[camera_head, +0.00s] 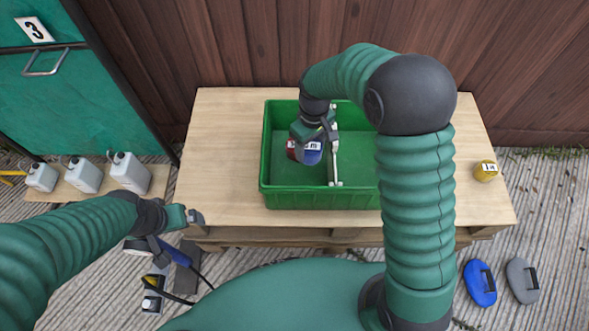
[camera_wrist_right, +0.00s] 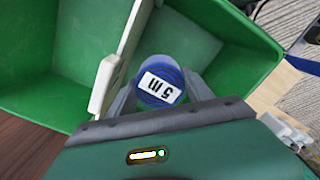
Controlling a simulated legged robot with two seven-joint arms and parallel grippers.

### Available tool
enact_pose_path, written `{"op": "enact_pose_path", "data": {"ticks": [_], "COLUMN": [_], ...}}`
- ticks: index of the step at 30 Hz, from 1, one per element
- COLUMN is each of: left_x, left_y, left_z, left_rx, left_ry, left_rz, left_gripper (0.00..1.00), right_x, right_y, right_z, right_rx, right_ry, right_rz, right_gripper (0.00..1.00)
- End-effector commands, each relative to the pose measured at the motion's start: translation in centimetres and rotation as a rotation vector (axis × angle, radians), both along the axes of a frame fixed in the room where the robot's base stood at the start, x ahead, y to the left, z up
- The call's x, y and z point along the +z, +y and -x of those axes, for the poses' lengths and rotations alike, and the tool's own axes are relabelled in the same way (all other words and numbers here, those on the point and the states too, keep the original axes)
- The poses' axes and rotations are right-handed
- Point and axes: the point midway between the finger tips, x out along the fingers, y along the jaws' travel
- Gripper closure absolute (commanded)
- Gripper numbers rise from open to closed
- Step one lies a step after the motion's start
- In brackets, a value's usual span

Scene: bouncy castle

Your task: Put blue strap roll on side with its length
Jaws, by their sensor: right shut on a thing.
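The blue strap roll (camera_head: 313,153) carries a white label; in the right wrist view the roll (camera_wrist_right: 173,72) reads "5 m". My right gripper (camera_head: 312,138) is shut on it, over the left compartment of the green crate (camera_head: 320,200). The roll is left of the pale divider (camera_head: 336,160). I cannot tell whether the roll touches the crate floor. A dark red thing (camera_head: 292,149), partly hidden, shows just left of the roll. A yellow roll (camera_head: 486,171) with a white label stands on the table's right. My left gripper (camera_head: 194,217) is near the table's front left edge; its jaws are unclear.
The crate stands on a wooden table (camera_head: 225,150) against a brown plank wall. White jugs (camera_head: 130,172) stand at the left. A blue object (camera_head: 480,284) and a grey one (camera_head: 521,280) lie on the ground at the right. The table's left part is clear.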

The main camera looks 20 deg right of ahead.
Motion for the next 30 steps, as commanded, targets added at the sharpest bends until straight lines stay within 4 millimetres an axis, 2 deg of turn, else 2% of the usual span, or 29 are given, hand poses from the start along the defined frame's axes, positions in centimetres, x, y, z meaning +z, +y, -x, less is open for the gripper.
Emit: {"op": "enact_pose_path", "data": {"ticks": [1, 18, 28, 29, 30], "left_x": [-0.8, -5.8, -5.5, -5.5, -5.5], "left_y": [0.0, 0.0, 0.0, 0.0, 0.0], "left_z": [0.0, 0.0, 0.0, 0.0, 0.0], "left_rx": [0.000, 0.001, 0.001, 0.001, 0.001], "left_ry": [-0.001, -0.001, -0.001, -0.001, -0.001], "left_rz": [0.000, 0.000, 0.000, 0.000, 0.000], "left_gripper": [0.02, 0.02, 0.02, 0.02, 0.02], "right_x": [-1.7, -12.2, -12.3, -12.3, -12.3], "right_y": [0.4, 0.9, 0.8, 0.8, 0.8], "right_z": [-0.2, -0.5, -0.5, -0.5, -0.5], "right_rx": [0.037, 0.072, 0.071, 0.071, 0.071], "right_ry": [0.002, -0.001, -0.001, -0.001, -0.001], "right_rz": [0.001, 0.003, 0.004, 0.004, 0.004], "right_gripper": [0.88, 0.88, 0.88, 0.38, 0.32]}}
